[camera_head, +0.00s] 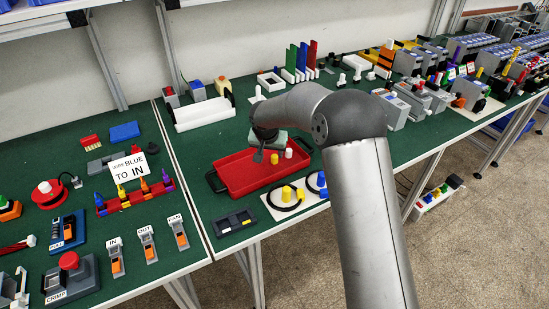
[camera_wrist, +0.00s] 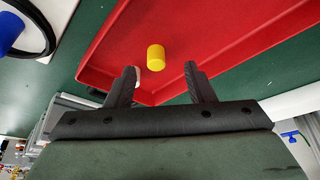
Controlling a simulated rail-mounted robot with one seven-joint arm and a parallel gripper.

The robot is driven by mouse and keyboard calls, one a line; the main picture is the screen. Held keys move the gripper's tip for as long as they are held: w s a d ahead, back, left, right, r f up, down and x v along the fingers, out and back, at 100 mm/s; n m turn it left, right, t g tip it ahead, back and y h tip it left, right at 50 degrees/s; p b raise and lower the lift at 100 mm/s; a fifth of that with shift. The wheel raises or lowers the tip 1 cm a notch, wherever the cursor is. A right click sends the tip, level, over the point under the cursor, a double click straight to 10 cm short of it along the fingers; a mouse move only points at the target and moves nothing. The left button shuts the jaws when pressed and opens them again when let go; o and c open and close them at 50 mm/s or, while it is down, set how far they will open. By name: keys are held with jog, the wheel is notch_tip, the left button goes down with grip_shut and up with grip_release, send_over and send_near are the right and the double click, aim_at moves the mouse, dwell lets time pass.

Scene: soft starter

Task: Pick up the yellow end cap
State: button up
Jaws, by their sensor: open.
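The yellow end cap (camera_wrist: 156,56) is a small cylinder in the red tray (camera_wrist: 225,28). In the wrist view it lies just beyond and between the fingertips of my gripper (camera_wrist: 162,70), apart from both. My gripper is open and empty. In the wrist view a white thing (camera_wrist: 139,77) is partly hidden behind the left finger.
The tray has raised walls and dark end handles. A white board with yellow and blue spools (camera_head: 288,194) and black rings lies in front of it. A dark holder (camera_head: 234,221) stands at front left. A white rack (camera_head: 205,113) stands behind. Green tabletop is bare left of the tray.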

aim_at(274, 156)
jog(key=w+f+p, duration=0.1)
jog(key=w+d+f+p, duration=0.1)
jog(key=f, duration=0.1)
jog(key=shift+w+f, duration=0.3)
jog(key=shift+w, duration=0.05)
jog(key=shift+w+f, duration=0.15)
jog(key=shift+f, duration=0.15)
jog(key=c, duration=1.1)
jog(key=shift+o, duration=0.2)
jog(key=shift+r, duration=0.1)
